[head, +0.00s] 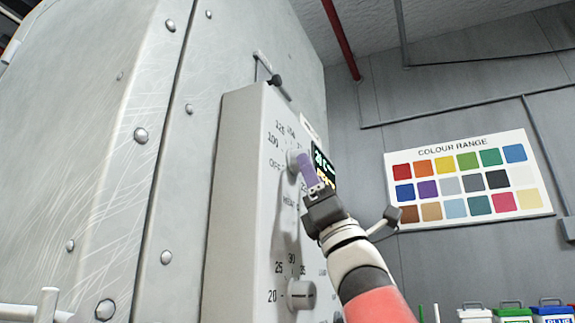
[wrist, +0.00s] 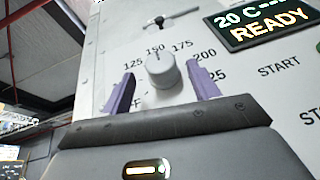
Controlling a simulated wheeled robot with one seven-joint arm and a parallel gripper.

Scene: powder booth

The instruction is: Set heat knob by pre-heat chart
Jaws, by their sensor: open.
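The heat knob (wrist: 163,72) is a round grey dial on the pale control panel (wrist: 95,60). Marks 125, 150, 175, 200 and a partly hidden 225 ring it, and its dark pointer line aims at about 150. In the head view the knob (head: 292,161) is partly behind the fingers. My gripper (wrist: 161,78) is open, with one purple finger on each side of the knob and a visible gap to it. In the head view my gripper (head: 305,165) reaches the panel face from the lower right. No pre-heat chart is readable.
A display (wrist: 268,20) reads 20 C--- and READY, beside a START label. A second knob (head: 301,295) with marks 20 to 35 sits lower on the panel. A COLOUR RANGE poster (head: 468,218) hangs on the wall. Lidded tubs (head: 510,312) stand at lower right.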

